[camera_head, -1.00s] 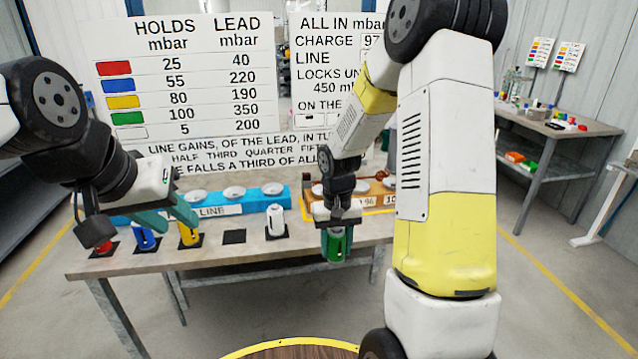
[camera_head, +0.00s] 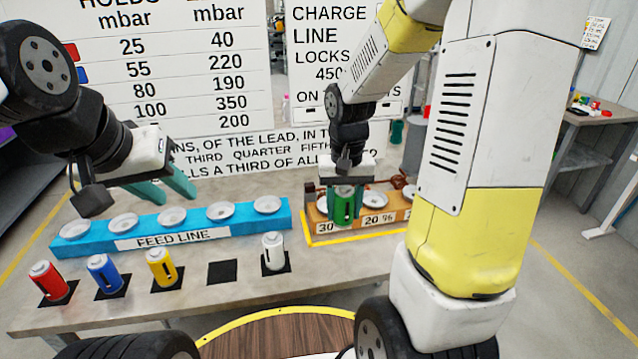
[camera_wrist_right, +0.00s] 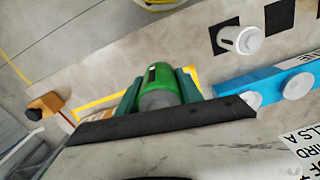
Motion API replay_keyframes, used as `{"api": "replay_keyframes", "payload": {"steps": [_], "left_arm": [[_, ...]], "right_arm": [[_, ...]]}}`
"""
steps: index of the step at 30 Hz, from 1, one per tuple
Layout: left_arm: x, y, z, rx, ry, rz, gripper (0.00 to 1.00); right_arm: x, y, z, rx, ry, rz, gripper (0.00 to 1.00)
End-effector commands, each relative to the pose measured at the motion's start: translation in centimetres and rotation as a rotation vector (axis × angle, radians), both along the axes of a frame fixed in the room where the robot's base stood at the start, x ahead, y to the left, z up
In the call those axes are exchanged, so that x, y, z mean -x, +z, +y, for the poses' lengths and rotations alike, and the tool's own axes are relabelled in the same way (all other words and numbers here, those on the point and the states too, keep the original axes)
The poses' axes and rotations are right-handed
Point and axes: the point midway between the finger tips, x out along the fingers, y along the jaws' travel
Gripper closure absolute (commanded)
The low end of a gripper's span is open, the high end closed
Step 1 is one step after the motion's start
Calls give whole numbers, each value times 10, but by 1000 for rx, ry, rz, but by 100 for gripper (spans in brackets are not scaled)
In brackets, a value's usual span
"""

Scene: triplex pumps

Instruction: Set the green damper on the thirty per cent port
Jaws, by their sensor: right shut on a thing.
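The green damper (camera_head: 343,206) is held upright in my right gripper (camera_head: 342,192), in front of the brown port block (camera_head: 352,230) in the head view. The block carries labels; "30" (camera_head: 325,228) and "20 %" (camera_head: 378,219) can be read. The damper covers part of the block near the 30 label, and I cannot tell whether it touches a port. In the right wrist view the green damper (camera_wrist_right: 158,84) sits between both fingers. My left gripper (camera_head: 170,190) is open and empty above the blue feed line block.
The blue feed line block (camera_head: 170,237) has several white round ports. Red (camera_head: 47,281), blue (camera_head: 104,273), yellow (camera_head: 162,266) and white (camera_head: 273,252) dampers stand on black squares. One black square (camera_head: 222,272) is empty. A yellow outline (camera_head: 350,238) surrounds the brown block.

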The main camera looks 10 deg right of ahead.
Motion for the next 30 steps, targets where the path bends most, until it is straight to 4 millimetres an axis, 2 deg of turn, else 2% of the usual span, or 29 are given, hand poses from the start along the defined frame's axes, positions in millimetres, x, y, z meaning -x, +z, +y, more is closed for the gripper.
{"api": "replay_keyframes", "payload": {"steps": [3,9,15,20,27,30], "left_arm": [[0,0,0,0,0,0,64],[0,0,0,0,0,0,64],[0,0,0,0,0,0,64],[0,0,0,0,0,0,64],[0,0,0,0,0,0,64],[0,0,0,0,0,0,64]], "right_arm": [[-34,-4,0,0,0,0,100],[-88,-9,0,0,0,0,100],[-125,-12,-1,0,0,-1,100],[-133,-14,-1,0,0,1,100],[-132,-43,-1,1,0,2,100],[-133,-48,-1,1,1,0,100]]}}
